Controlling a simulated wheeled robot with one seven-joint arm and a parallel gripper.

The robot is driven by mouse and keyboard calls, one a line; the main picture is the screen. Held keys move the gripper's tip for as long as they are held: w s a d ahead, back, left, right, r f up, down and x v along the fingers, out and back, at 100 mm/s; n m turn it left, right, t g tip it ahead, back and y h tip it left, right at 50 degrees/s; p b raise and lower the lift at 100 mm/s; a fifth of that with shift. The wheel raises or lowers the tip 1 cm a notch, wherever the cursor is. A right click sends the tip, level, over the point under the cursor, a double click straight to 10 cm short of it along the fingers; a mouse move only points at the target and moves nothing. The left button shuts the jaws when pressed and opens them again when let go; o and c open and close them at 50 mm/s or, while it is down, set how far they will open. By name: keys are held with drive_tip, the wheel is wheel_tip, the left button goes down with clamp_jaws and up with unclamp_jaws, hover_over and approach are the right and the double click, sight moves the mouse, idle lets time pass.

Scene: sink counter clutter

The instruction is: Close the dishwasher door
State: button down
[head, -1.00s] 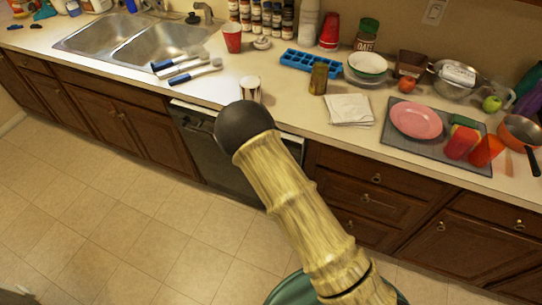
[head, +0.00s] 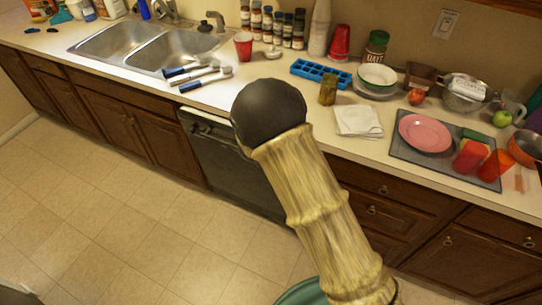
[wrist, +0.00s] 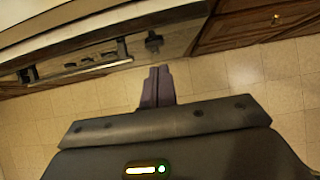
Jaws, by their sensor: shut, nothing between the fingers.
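The dishwasher (head: 226,150) is the dark front under the counter, between wooden cabinets. Its door stands upright and looks shut or nearly shut; my arm covers its right part in the head view. In the wrist view the control strip of the dishwasher door (wrist: 85,60) runs along the upper left, with a dark knob at its right end. My gripper (wrist: 158,72) is shut and empty, its fingertips just below the right end of that strip in the picture; I cannot tell if they touch it. My gripper is hidden behind my arm in the head view.
The counter (head: 225,100) above holds a sink (head: 150,48), brushes, a red cup (head: 243,46), a blue ice tray (head: 321,73) and a grey mat (head: 400,145) with dishes. The tiled floor (head: 100,220) in front is clear.

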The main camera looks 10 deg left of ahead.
drive_tip(key=s+d+r+m+g, duration=0.15)
drive_tip(key=d+r+m, duration=0.25)
drive_tip(key=d+m, duration=0.4)
drive_tip(key=s+d+r+m+g, duration=0.1)
drive_tip(key=s+d+r+m, duration=0.25)
drive_tip(key=d+m, duration=0.5)
drive_tip(key=s+d+r+m+g, duration=0.1)
drive_tip(key=s+d+r+m, duration=0.2)
drive_tip(key=s+d+m, duration=0.3)
drive_tip(key=s+d+r+m+y, duration=0.1)
drive_tip(key=s+d+r+m, duration=0.3)
drive_tip(key=s+m, duration=0.5)
drive_tip(key=d+m, duration=0.2)
drive_tip(key=shift+d+g, duration=0.35)
drive_tip(key=shift+s, duration=0.15)
